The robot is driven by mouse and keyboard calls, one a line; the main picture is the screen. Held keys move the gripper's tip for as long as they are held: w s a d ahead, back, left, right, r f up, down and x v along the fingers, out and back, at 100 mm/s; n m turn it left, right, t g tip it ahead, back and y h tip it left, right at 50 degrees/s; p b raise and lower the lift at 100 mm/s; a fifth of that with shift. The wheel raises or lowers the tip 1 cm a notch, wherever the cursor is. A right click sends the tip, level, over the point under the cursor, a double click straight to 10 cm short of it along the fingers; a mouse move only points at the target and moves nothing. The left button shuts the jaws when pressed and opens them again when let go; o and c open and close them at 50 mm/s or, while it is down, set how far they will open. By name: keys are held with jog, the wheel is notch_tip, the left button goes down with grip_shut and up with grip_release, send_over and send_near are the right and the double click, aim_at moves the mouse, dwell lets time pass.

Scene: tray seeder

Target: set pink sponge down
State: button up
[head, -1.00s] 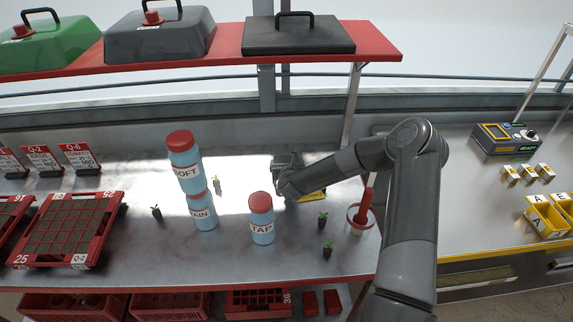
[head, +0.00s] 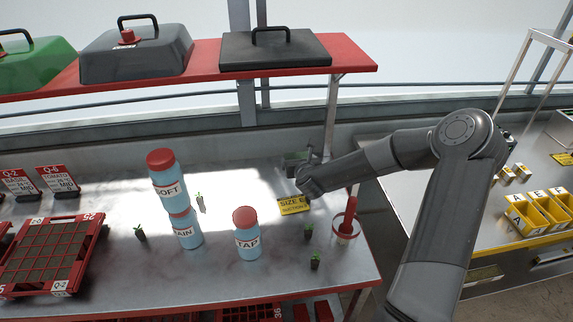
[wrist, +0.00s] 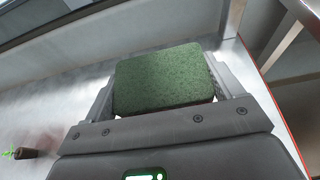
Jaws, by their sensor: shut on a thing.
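My gripper (wrist: 165,88) is shut on a flat block with a rough green face (wrist: 168,72), one finger along each side. The block is sponge-like, but no pink shows on it in either view. In the head view the gripper (head: 299,165) is at the back right of the steel bench (head: 215,270), behind a yellow label reading SIZE (head: 293,205). The block is a small dark green shape there. Its underside is hidden, and I cannot tell whether it touches the bench.
Blue bottles stand left of the gripper, TAP (head: 247,240) nearest, with SOFT (head: 167,180) stacked on another. Small seedlings (head: 315,260) and a red-handled tool in a round holder (head: 346,222) stand to the front right. A red shelf (head: 200,82) hangs above.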

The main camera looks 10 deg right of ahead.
jog(key=shift+s+d+r, duration=0.15)
jog(key=shift+d+r, duration=0.05)
jog(key=shift+r, duration=0.05)
jog(key=shift+s+a+r, duration=0.1)
jog(key=shift+a, duration=0.2)
jog(key=s+a+n+g+y, duration=0.1)
jog(key=s+a+n+y, duration=0.2)
jog(key=a, duration=0.3)
jog(key=s+a+f+n+g+y, duration=0.1)
jog(key=s+a+n+g+y, duration=0.15)
jog(key=a, duration=0.35)
jog(key=s+a+n+g+y, duration=0.1)
jog(key=s+a+n+y, duration=0.25)
jog(key=a, duration=0.25)
jog(key=shift+t+y, duration=0.25)
jog(key=shift+y, duration=0.05)
jog(key=f, duration=0.6)
jog(key=w+f, duration=0.1)
jog(key=f, duration=0.2)
jog(key=shift+f, duration=0.4)
jog(key=shift+f, duration=0.15)
jog(key=o, duration=0.8)
jog(key=shift+c, duration=0.2)
jog(key=shift+a, duration=0.1)
